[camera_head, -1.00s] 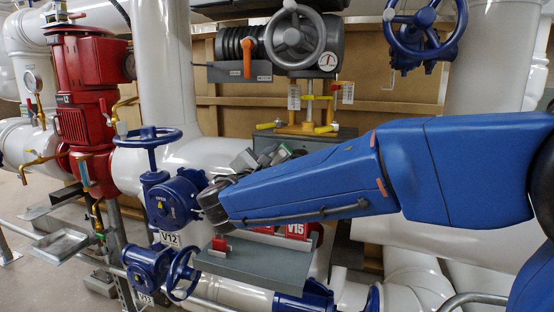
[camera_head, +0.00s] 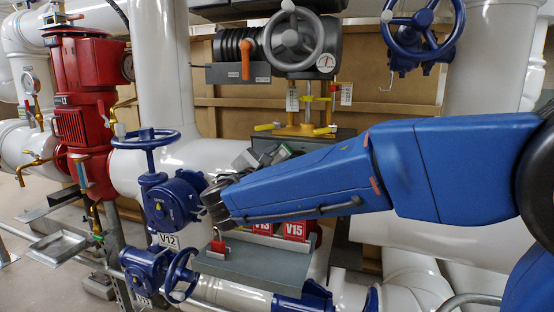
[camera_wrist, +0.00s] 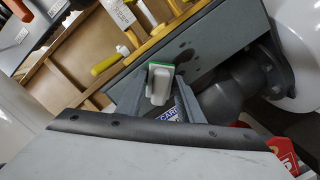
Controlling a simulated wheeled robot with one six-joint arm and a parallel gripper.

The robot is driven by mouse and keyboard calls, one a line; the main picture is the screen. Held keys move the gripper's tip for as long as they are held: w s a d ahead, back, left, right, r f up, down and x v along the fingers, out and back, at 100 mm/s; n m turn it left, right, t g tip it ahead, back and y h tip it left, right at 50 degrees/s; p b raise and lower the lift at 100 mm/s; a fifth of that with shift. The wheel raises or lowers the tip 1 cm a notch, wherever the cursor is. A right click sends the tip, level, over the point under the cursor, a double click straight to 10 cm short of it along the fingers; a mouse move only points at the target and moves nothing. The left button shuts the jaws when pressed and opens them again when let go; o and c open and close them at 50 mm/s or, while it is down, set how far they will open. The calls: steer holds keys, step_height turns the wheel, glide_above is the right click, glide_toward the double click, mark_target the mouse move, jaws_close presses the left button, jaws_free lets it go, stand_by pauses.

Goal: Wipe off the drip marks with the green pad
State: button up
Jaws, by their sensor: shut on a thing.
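The green pad (camera_wrist: 160,84) has a pale grey handle block and a green edge. It sits between the two grey fingers of my gripper (camera_wrist: 157,98), which are shut on it. The pad is in front of a grey panel (camera_wrist: 225,35). I cannot tell whether it touches the panel. Dark drip marks (camera_wrist: 186,56) show on the panel just up and right of the pad. In the head view my gripper (camera_head: 262,157) is at the grey panel (camera_head: 322,143) below the yellow-handled fitting; the marks cannot be made out there.
A grey shelf (camera_head: 250,265) below my gripper holds red tags, V13 (camera_head: 262,228) and V15 (camera_head: 295,230), and a red padlock (camera_head: 217,246). A blue valve V12 (camera_head: 172,203) stands close left. Yellow handles (camera_head: 305,130) and a handwheel (camera_head: 293,38) are above.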

steer(key=s+d, duration=0.2)
steer(key=d, duration=0.5)
steer(key=shift+s, duration=0.2)
stand_by(0.7)
steer(key=shift+w+a, duration=0.35)
steer(key=shift+a, duration=0.65)
steer(key=shift+w+a, duration=0.4)
steer(key=shift+a, duration=0.55)
steer(key=shift+w+a, duration=0.35)
steer(key=shift+a, duration=0.65)
steer(key=shift+w+a, duration=0.2)
steer(key=shift+a, duration=0.3)
steer(key=shift+r, duration=0.15)
steer(key=shift+s, duration=0.1)
